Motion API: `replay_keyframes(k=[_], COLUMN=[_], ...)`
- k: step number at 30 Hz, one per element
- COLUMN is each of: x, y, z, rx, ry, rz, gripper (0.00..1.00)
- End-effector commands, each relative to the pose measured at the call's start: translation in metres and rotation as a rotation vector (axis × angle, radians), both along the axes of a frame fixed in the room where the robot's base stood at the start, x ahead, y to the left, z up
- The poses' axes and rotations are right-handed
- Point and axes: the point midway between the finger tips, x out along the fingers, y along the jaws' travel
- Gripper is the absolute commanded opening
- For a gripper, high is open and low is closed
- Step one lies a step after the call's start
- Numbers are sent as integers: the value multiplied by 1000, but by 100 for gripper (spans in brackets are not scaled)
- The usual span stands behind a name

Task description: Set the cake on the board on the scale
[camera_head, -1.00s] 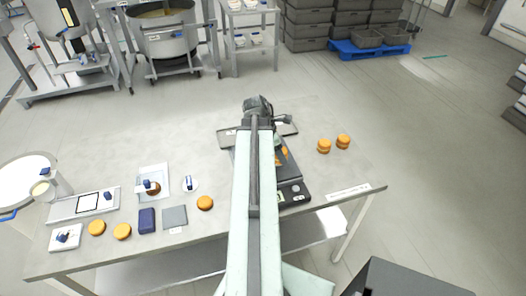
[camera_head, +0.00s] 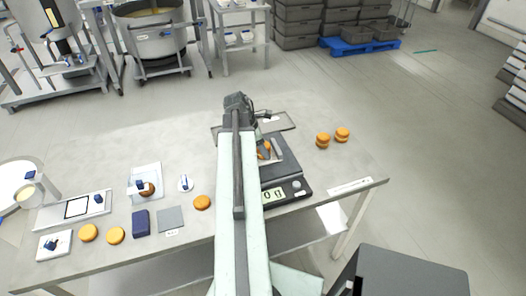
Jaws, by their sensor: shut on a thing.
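The scale (camera_head: 287,187) stands at the right of the table, with a dark platform and a lit display showing digits I cannot fully read. My arm crosses in front and hides its left part. An orange cake (camera_head: 264,151) shows in part over the platform, just right of my arm. My gripper (camera_head: 269,149) is mostly hidden by the arm; a grey finger shows beside the cake, and it is shut on the cake. The board is mostly hidden beneath; I cannot tell whether the cake touches it.
A grey tray (camera_head: 278,122) lies behind the scale. Orange cakes (camera_head: 322,140) stand at the right, and a single cake (camera_head: 202,202) lies left of my arm. A dark blue block (camera_head: 140,224) and grey square (camera_head: 171,219) lie farther left. The table's back middle is clear.

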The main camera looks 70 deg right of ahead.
Motion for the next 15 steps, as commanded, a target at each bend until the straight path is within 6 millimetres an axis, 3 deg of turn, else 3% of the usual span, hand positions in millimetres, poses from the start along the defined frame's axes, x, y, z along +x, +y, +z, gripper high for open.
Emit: replay_keyframes(k=[7,8,9,15], x=[-1,-1,-1,-2], y=[-1,-1,-1,-1], z=[-3,-2,-1,-1], rx=[0,0,0,0], ry=[0,0,0,0], rz=[-2,-2,-2,-3], gripper=[38,64,75,77])
